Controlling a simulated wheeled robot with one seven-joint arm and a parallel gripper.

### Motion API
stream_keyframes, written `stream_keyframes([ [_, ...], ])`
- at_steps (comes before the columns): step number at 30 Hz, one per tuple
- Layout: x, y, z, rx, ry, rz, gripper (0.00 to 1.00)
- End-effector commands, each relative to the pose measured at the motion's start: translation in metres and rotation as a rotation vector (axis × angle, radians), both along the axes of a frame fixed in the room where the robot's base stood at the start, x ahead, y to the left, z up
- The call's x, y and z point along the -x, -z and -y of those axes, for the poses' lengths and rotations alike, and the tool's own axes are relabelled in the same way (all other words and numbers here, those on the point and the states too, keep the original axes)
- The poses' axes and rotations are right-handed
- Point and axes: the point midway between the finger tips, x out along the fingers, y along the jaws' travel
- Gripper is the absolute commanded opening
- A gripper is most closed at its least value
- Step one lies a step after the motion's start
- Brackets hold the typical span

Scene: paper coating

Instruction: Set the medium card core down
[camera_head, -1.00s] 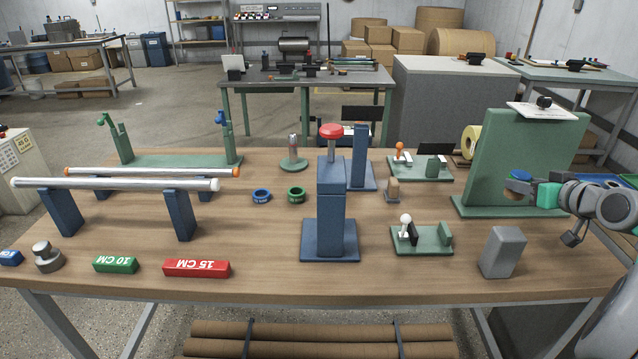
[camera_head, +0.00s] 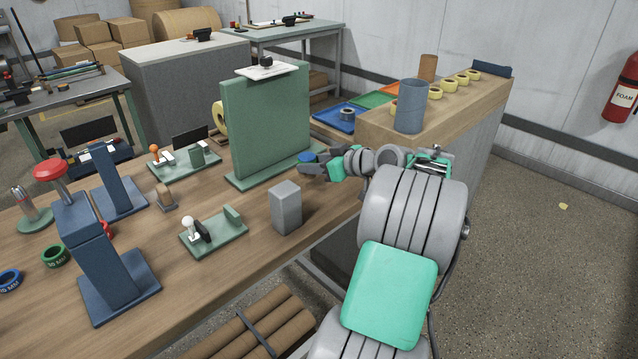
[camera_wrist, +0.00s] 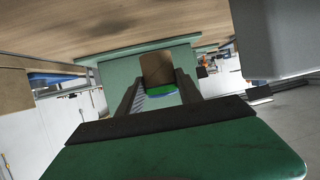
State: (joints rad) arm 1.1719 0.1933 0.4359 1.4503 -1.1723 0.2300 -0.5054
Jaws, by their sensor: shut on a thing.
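My gripper (camera_head: 315,168) is shut on a brown card core, at the lower right edge of the upright green panel (camera_head: 268,122). In the head view only the core's blue end (camera_head: 306,157) shows clearly; the fingers hide most of the rest. In the wrist view the brown core (camera_wrist: 158,68) sits between the two dark fingers (camera_wrist: 160,92), with green and blue at its lower end. It appears held off the wooden bench top (camera_head: 325,215), though the exact gap is hard to tell.
A grey block (camera_head: 286,207) stands near the bench's front edge. A green fixture with a white knob (camera_head: 190,223) is left of it. At right, a wooden-topped counter (camera_head: 470,110) holds a grey-blue cylinder (camera_head: 409,105), another brown core (camera_head: 428,68) and several yellow rolls.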

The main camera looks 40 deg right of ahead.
Motion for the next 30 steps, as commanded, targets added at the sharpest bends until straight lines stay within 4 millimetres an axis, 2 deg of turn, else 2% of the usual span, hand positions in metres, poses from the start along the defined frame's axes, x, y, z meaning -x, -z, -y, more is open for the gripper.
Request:
stream_keyframes([
  [1,0.006,0.008,0.004,-0.001,0.003,0.000,0.00],
  [8,0.021,0.030,0.014,-0.001,0.001,0.001,0.00],
  [12,0.020,0.055,0.013,-0.001,-0.001,0.001,0.00],
  [23,0.019,0.063,0.013,0.003,-0.001,0.001,0.00],
  [24,0.019,0.061,0.013,0.003,-0.001,0.001,0.45],
  [30,0.019,0.061,0.013,0.002,-0.001,0.001,0.62],
])
